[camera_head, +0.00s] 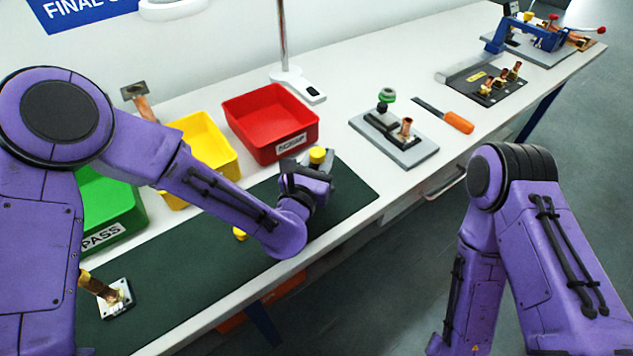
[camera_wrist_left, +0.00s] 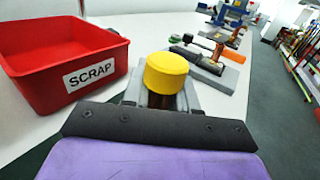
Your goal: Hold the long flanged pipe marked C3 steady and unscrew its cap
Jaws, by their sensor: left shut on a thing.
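A yellow cap (camera_head: 317,155) sits on an upright copper pipe at my left gripper, near the far end of the dark green mat. In the left wrist view the cap (camera_wrist_left: 166,72) shows clearly, with a short stretch of copper pipe (camera_wrist_left: 160,100) below it. My left gripper (camera_head: 314,168) is shut on this pipe, with grey fingers on both sides beneath the cap. The pipe's lower part and flange are hidden, and no C3 mark is readable. My right arm hangs at the right, off the table; its gripper is out of view.
A red SCRAP bin (camera_head: 240,130), a yellow bin (camera_head: 222,172) and a green PASS bin (camera_head: 122,232) line the mat (camera_head: 185,285). A flanged copper pipe (camera_head: 97,287) lies at front left. Another yellow piece (camera_head: 240,233) shows beside my left forearm. A grey fixture (camera_head: 410,155) stands right.

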